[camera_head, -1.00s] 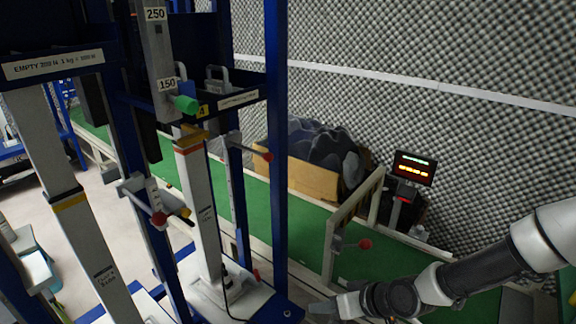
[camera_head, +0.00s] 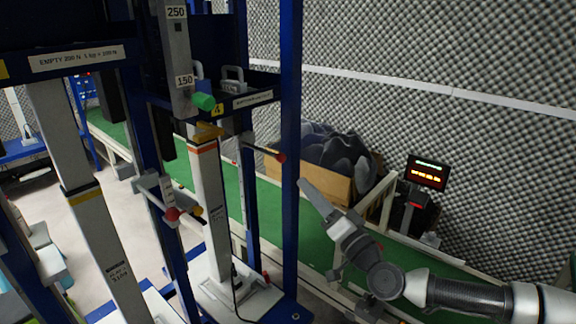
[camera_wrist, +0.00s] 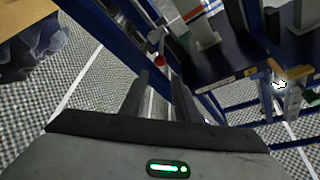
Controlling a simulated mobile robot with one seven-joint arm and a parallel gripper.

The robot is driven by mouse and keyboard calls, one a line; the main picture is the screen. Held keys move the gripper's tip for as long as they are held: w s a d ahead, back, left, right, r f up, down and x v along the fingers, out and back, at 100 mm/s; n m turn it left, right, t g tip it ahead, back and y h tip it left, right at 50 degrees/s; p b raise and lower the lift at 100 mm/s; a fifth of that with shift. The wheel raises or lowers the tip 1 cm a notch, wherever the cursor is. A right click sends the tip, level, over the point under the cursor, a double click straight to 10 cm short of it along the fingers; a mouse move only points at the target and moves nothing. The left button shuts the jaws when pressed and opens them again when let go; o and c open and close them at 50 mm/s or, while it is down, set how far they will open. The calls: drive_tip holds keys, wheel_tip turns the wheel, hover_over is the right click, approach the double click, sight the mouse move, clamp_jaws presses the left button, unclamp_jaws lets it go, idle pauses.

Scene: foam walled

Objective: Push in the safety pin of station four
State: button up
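Station four stands in a blue frame with a yellow "4" label (camera_head: 217,110). A pin with a red ball end (camera_head: 280,157) sticks out to the right of its frame; a red ball (camera_wrist: 159,61) also shows in the wrist view, beyond my fingers. A green knob (camera_head: 203,101) sits on the upper slide, above a pale column with an orange band. I cannot tell for sure which part is the safety pin. My gripper (camera_head: 304,184) is right of the blue front post, pointing up and left. In the wrist view its two fingers (camera_wrist: 160,80) are apart with nothing between them.
A blue post (camera_head: 290,190) stands between my gripper and the pale column. Behind are a green conveyor (camera_head: 262,203), a cardboard box (camera_head: 325,184) with dark foam, and a red-lit display (camera_head: 427,172). A neighbouring station (camera_head: 75,160) fills the left.

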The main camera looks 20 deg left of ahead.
sight(284, 160)
drive_tip(key=x, duration=1)
drive_tip(key=shift+w+a, duration=0.15)
drive_tip(key=shift+a, duration=0.15)
clamp_jaws()
